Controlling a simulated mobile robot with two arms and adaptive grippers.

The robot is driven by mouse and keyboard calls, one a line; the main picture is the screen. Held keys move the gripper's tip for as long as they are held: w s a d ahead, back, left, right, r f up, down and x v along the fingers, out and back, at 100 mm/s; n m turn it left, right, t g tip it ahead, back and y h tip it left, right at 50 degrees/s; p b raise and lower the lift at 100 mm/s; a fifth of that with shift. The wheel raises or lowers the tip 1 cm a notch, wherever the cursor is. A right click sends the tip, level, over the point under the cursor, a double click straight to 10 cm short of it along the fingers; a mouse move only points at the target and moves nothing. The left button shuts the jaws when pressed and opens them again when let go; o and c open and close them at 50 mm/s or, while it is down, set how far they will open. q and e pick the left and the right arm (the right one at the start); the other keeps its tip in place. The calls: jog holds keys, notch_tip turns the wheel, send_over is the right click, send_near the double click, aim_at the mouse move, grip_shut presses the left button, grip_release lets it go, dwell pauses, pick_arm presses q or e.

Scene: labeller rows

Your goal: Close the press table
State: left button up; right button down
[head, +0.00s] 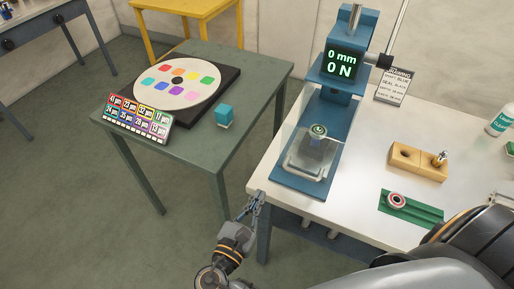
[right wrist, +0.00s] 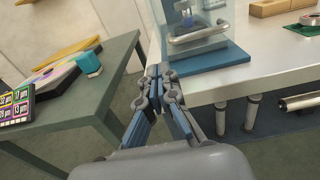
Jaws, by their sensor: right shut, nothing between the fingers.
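The blue press (head: 343,85) stands on the white bench, its display reading 0 mm and 0 N. On its blue base plate (head: 300,184) is a clear cover or tray (head: 303,163) around a dark round piece (head: 318,131) with a pale green top. In the right wrist view, a grey bar handle (right wrist: 200,35) shows on the clear part, above the base plate (right wrist: 210,60). My right gripper (head: 258,196) is shut and empty at the bench's front left corner, a little short of the base plate. It also shows in the right wrist view (right wrist: 160,72). My left gripper is not in view.
A green table (head: 252,80) on the left carries a colour disc (head: 178,80), a label card (head: 138,118) and a teal cube (head: 225,114). A wooden block (head: 418,163) and a green holder (head: 411,209) lie on the bench (head: 355,205) to the right. A floor gap separates the tables.

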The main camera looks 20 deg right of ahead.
jog(key=r, duration=0.1)
jog(key=p, duration=0.2)
send_near(285, 151)
jog(key=shift+h, duration=0.4)
jog(key=p+x, duration=0.2)
jog(key=x, duration=0.4)
jog(key=shift+a, duration=0.1)
jog(key=shift+w+d+f+p, duration=0.1)
jog(key=shift+w+d+p, duration=0.25)
jog(key=shift+d, duration=0.05)
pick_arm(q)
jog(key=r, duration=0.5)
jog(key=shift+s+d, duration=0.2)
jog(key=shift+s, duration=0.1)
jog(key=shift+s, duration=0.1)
